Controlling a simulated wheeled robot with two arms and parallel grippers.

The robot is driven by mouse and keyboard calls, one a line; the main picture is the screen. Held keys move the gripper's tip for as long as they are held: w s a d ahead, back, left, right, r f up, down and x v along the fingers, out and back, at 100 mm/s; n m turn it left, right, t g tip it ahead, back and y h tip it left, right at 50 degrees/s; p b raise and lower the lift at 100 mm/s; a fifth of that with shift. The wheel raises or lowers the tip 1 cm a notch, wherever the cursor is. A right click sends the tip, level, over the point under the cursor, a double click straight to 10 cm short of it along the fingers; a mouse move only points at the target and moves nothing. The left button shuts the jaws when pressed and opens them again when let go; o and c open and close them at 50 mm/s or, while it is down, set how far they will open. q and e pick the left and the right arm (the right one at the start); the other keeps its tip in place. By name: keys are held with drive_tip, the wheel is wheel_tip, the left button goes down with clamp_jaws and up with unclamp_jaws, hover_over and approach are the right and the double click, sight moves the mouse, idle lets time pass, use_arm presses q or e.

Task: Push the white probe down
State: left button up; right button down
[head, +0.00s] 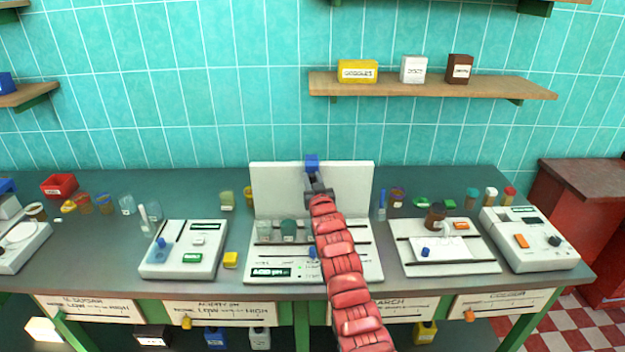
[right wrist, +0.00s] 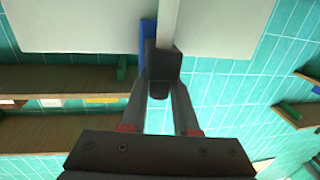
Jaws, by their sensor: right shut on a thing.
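My right arm reaches up the middle of the head view to the tall white back panel (head: 275,185) of the middle station. My right gripper (head: 314,187) is at the panel's upper part, just below a blue block (head: 312,163) at its top edge. In the right wrist view, my right gripper (right wrist: 161,75) is shut, its fingers meeting at a dark block. A pale rod, seemingly the white probe (right wrist: 169,18), runs from there to the top edge, beside a blue piece (right wrist: 147,38). My arm hides the probe in the head view. My left gripper is not in view.
The middle station's base (head: 265,250) holds small cups (head: 288,229). A left device (head: 185,250), a right tray (head: 450,250) and a far-right device (head: 530,240) flank it. Small jars line the back. A wall shelf (head: 430,87) hangs above right.

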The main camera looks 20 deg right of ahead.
idle(0.8)
wheel_tip(320, 180, down, 8)
drive_tip(key=b, duration=0.6)
drive_tip(key=shift+r+b, duration=0.2)
drive_tip(key=shift+b, duration=0.2)
drive_tip(key=c, duration=0.6)
unclamp_jaws()
drive_tip(key=shift+c, duration=0.2)
drive_tip(key=shift+s, duration=0.1)
